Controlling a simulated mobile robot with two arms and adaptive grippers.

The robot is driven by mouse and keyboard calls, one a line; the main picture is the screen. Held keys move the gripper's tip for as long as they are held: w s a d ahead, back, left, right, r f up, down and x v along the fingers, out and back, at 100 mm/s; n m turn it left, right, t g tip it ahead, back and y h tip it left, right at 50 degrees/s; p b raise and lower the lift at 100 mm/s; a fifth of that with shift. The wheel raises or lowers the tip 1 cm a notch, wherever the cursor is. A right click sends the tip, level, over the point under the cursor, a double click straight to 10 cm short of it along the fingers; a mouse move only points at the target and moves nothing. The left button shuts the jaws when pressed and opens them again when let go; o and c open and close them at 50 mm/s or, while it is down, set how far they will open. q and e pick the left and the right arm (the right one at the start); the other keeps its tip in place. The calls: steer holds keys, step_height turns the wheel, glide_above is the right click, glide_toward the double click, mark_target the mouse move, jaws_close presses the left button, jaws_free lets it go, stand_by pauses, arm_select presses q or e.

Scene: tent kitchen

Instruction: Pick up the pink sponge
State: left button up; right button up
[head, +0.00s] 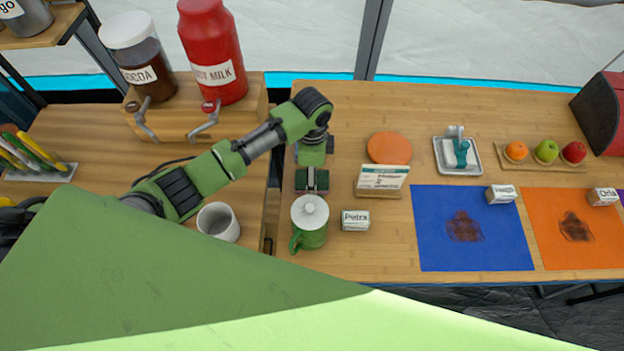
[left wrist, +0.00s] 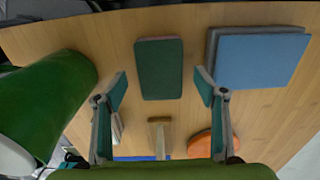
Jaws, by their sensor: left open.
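My left gripper (head: 312,184) points down over the wooden table, just behind the green lidded mug (head: 312,236). In the left wrist view my left gripper (left wrist: 160,90) is open and empty. A flat dark green rectangular pad (left wrist: 159,68) lies on the table in the gap between its fingers, apart from both. A blue pad with a grey layer (left wrist: 258,60) lies to the right of it. In the head view my arm covers part of this area. My right gripper is in neither view.
Close by are an orange disc (head: 389,148), a sign on a wooden stand (head: 381,181) and a white "Petra" card (head: 356,220). A white cup (head: 218,222) stands left. A tray with a green item (head: 440,158) and blue mat (head: 440,250) lie right.

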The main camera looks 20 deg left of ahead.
arm_select(q)
step_height(320, 180, down, 2)
steer(key=shift+f, duration=0.3)
steer(key=c, duration=0.8)
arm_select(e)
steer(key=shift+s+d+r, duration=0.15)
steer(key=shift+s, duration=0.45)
arm_select(q)
step_height(320, 180, up, 10)
steer(key=shift+b, duration=0.4)
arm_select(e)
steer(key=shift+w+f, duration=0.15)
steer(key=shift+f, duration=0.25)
arm_select(q)
steer(key=shift+o, duration=0.2)
